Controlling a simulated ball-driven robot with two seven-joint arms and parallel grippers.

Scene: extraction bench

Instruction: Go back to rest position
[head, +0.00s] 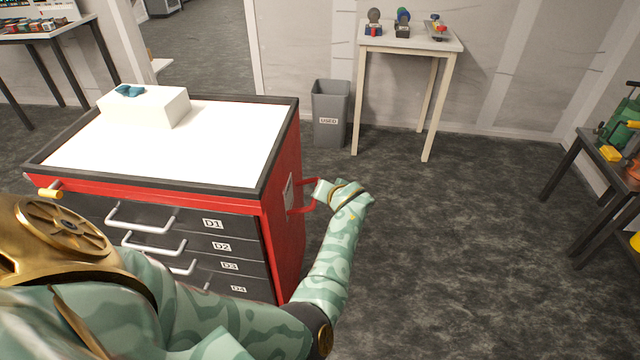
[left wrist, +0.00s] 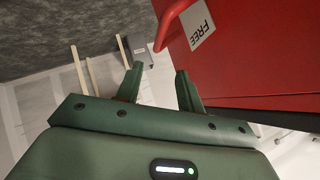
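My left gripper (head: 320,192) is at the right side of the red tool cart (head: 283,235), beside the red side handle (head: 306,182). In the left wrist view its two fingers (left wrist: 160,72) stand apart with nothing between them. There the handle (left wrist: 168,28) lies just beyond the fingertips, next to a white "FREE" label (left wrist: 197,24) on the cart's red side. I cannot tell whether a finger touches the handle. My left arm reaches across the cart's front right corner. My right gripper is not in view.
The cart has a white top (head: 160,150), a white box (head: 145,106) and drawers with labels. A grey bin (head: 330,105) and a small white table (head: 410,38) stand behind. A dark bench (head: 590,150) is at the right. The floor between (head: 450,240) is clear.

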